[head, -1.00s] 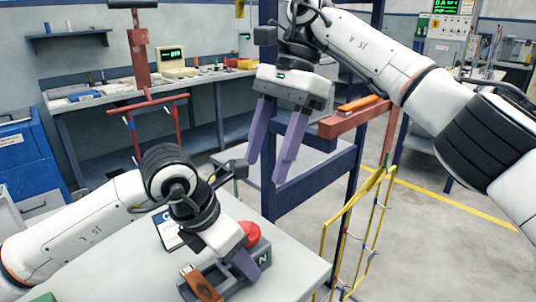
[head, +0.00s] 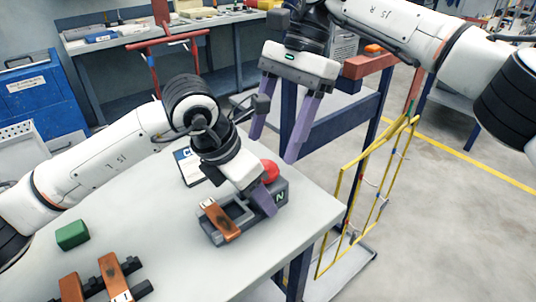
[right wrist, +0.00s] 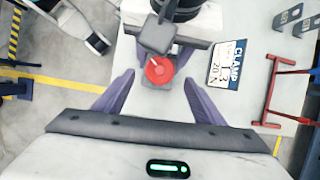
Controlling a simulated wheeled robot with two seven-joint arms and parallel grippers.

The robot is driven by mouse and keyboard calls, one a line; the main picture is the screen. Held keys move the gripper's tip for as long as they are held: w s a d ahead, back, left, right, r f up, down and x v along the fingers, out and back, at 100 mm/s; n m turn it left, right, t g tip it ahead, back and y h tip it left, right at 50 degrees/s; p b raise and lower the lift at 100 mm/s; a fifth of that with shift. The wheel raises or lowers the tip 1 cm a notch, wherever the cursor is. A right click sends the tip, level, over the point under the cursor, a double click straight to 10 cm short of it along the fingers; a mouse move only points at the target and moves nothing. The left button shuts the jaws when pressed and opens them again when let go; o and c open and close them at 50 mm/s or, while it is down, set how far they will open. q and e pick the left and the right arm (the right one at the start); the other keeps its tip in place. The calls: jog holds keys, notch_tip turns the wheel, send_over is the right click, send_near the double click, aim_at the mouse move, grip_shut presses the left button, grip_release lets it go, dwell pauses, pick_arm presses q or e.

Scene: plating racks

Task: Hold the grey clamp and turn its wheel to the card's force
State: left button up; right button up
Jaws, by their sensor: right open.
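The grey clamp (head: 213,234) sits on the white table with a brown bar (head: 219,221) across one end. Its red wheel (head: 269,171) is at the other end, by a small dark display with a green N. My left gripper (head: 264,197) is at the clamp, one purple finger along its near side; the other finger is hidden. My right gripper (head: 274,150) is open and empty, above the wheel. In the right wrist view the wheel (right wrist: 159,70) shows between its spread fingers, apart from them. The card (head: 188,168) lies behind my left wrist; in the right wrist view (right wrist: 228,64) it reads CLAMP, with 20 below.
A green block (head: 72,235) and more brown bars (head: 115,277) on a dark rack lie at the table's near left. A yellow wire frame (head: 366,180) and a dark blue stand (head: 345,125) with a red beam (head: 370,66) are right of the table.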

aim_at(268, 164)
jog(key=shift+x, duration=2.25)
jog(key=shift+c, duration=0.2)
